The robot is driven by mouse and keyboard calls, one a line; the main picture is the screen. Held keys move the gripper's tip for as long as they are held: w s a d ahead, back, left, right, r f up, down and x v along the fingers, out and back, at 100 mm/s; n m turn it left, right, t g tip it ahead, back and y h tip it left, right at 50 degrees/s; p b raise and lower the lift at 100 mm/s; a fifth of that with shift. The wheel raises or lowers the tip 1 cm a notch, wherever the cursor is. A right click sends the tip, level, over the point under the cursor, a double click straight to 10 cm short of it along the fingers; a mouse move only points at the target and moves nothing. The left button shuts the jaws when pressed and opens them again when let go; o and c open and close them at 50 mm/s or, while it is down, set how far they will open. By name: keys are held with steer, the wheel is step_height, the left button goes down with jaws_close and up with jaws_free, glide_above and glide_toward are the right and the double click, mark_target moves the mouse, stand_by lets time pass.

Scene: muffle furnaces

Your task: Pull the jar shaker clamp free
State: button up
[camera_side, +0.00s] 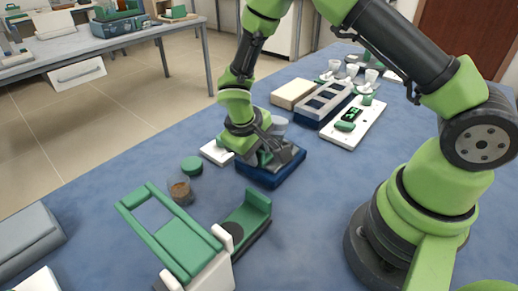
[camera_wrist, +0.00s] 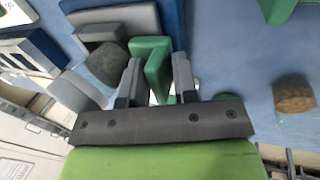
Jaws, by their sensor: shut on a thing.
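The jar shaker, a low dark blue base with grey parts on top (camera_side: 262,176), stands mid-table in the side view. Its blue and grey body (camera_wrist: 120,22) is at the top of the wrist view. A jar with dark grey-brown contents (camera_wrist: 106,66) lies left of my fingers there. My gripper (camera_side: 264,156) is down at the shaker, pointing down. In the wrist view my gripper (camera_wrist: 157,72) is shut on a green angled piece, the clamp (camera_wrist: 152,58), between its two grey fingers. The clamp's lower end, and whether it still touches the shaker, are hidden.
A glass beaker with brown material (camera_side: 180,191) and a green lid (camera_side: 192,165) stand left of the shaker. A green frame device (camera_side: 160,232) is in front. A blue rack (camera_side: 325,104) and a white tray (camera_side: 352,125) stand behind. Blue table shows clear to the right.

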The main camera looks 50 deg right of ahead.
steer(key=shift+a+f, duration=0.15)
steer(key=shift+a, duration=0.7)
steer(key=o, duration=0.4)
step_height(320, 180, up, 7)
steer(key=s+r+m+t+y, duration=0.4)
steer(key=s+r+t, duration=0.3)
steer(key=s+r, duration=1)
step_height(320, 180, up, 2)
steer(key=shift+r+y, duration=0.15)
steer(key=shift+y, duration=0.55)
